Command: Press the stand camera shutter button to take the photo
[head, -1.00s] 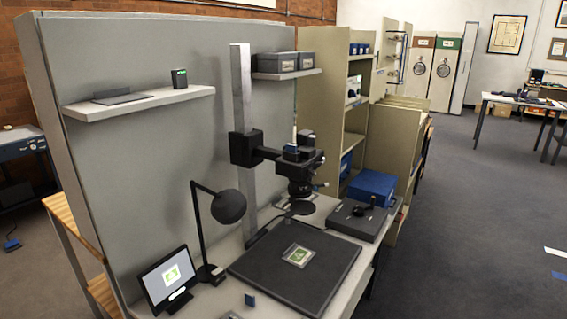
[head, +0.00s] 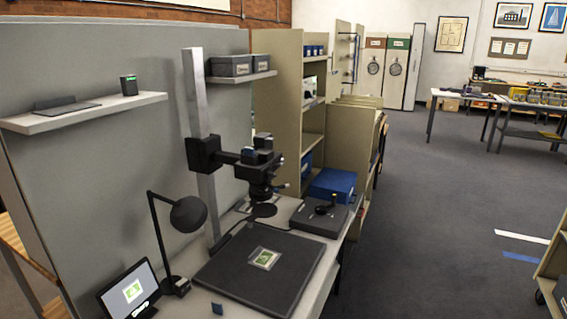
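The stand camera (head: 259,168) is a black camera on an arm from a grey upright column (head: 202,130), lens pointing down. I cannot make out its shutter button at this size. Below it lies a dark baseboard (head: 235,274) with a small green-and-white picture (head: 264,258) in a clear holder on it. A small monitor (head: 130,289) at the lower left shows a green-and-white picture. Neither of my grippers is in view.
A black desk lamp (head: 188,214) stands left of the baseboard. A grey box with a black lever (head: 319,216) and a blue box (head: 332,184) are at the table's right end. A shelf (head: 85,112) juts from the grey panel. Open floor (head: 430,220) lies to the right.

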